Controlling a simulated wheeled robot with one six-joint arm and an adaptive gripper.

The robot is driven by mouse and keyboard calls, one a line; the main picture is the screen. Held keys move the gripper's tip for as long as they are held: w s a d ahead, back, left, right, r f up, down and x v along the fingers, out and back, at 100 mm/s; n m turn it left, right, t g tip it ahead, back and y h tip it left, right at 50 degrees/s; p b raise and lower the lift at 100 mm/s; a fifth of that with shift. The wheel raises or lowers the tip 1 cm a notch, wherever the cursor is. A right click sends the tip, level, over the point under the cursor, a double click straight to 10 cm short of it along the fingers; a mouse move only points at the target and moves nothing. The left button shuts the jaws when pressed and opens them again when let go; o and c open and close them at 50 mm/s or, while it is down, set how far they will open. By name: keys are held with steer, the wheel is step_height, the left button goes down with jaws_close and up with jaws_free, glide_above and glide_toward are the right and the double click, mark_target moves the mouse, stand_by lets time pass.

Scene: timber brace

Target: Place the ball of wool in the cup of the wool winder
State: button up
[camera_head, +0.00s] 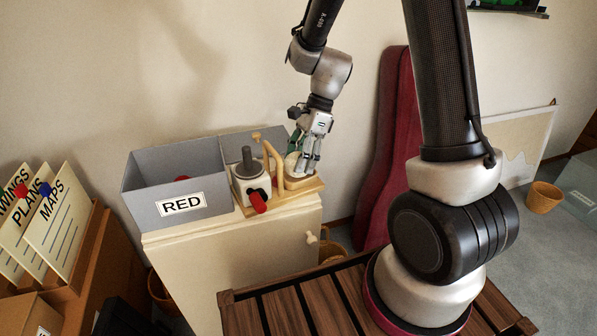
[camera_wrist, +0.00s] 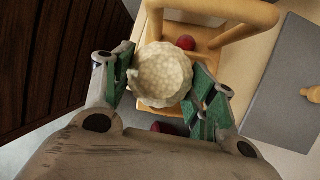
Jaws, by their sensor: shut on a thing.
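My gripper (camera_head: 306,160) points down over the right end of the wooden wool winder (camera_head: 308,185) on the cabinet. In the wrist view, the green pads of my gripper (camera_wrist: 160,82) are shut on the cream, bumpy ball of wool (camera_wrist: 162,72), one pad at each side. The winder shows behind the ball as a pale wooden base and arched frame (camera_wrist: 222,12). The ball hides what lies directly beneath it, so I cannot tell whether it is in the cup or above it. In the head view my fingers partly cover that end of the winder.
A grey bin labelled RED (camera_head: 155,208) stands left of the winder. The cream cabinet (camera_head: 240,258) has little free top. A dark red case (camera_head: 392,150) leans on the wall at right.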

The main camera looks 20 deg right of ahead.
step_height(320, 180, down, 3)
steer(key=shift+s+f, duration=0.1)
steer(key=shift+f, duration=0.1)
steer(key=c, duration=0.3)
steer(key=shift+f, duration=0.2)
steer(key=shift+c, duration=1.4)
steer(key=o, duration=1.6)
steer(key=v, duration=1.1)
steer(key=s+d+r+n+t+h, duration=0.2)
steer(key=s+d+r+n, duration=0.3)
steer(key=s, duration=0.5)
steer(key=s+d+r+n+t+h, duration=0.2)
steer(key=s+d+r+n+t, duration=0.2)
steer(key=s+r+n, duration=0.5)
steer(key=s+d+n, duration=0.1)
steer(key=n, duration=0.2)
steer(key=shift+s+d+r+n+h, duration=0.15)
steer(key=shift+s+r+n+h, duration=0.15)
steer(key=shift+s+r, duration=0.05)
